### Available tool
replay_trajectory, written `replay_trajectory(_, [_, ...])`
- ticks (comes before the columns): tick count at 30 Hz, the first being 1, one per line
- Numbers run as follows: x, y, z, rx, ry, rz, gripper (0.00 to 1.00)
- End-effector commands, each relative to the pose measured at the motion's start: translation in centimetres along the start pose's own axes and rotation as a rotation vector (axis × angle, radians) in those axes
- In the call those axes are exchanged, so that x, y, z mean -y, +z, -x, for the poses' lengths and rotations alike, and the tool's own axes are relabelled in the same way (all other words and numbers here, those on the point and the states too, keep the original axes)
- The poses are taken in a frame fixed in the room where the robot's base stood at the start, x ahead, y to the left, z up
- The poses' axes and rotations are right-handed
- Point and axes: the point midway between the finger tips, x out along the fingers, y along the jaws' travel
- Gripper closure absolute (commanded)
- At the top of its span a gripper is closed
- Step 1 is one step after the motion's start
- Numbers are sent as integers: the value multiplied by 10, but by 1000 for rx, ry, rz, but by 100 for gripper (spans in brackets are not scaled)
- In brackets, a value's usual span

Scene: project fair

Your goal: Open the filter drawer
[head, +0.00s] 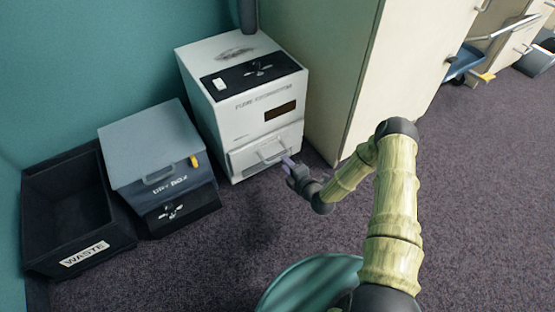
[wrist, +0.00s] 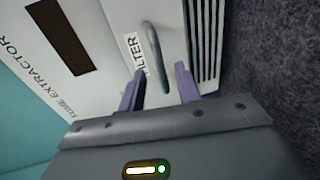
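The filter drawer (head: 242,160) is the low front panel of the white fume extractor (head: 215,118). It looks shut, flush with the body. Its grey bar handle (head: 268,151) stands out from the front. The wrist view shows the handle (wrist: 152,45), part of the FILTER label and the drawer face (wrist: 112,12). My gripper (head: 288,160) is at the right end of the handle. In the wrist view, its two purple fingers (wrist: 159,72) are apart, with the near end of the handle between them. I see gaps on both sides; it is not gripped.
A grey dry box (head: 150,135) and a black waste bin (head: 65,205) stand left of the extractor. A cream cabinet (head: 325,70) stands close on its right. The carpet (head: 215,255) in front is clear.

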Motion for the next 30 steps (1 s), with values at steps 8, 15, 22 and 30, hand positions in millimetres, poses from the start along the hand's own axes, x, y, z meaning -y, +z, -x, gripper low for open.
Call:
replay_trajectory(8, [4,0,-49,0,3,1,67])
replay_trajectory(15, [1,0,-68,1,0,1,67])
replay_trajectory(22, [-1,0,-68,0,0,1,67])
replay_trajectory(30, [0,0,-68,0,0,0,100])
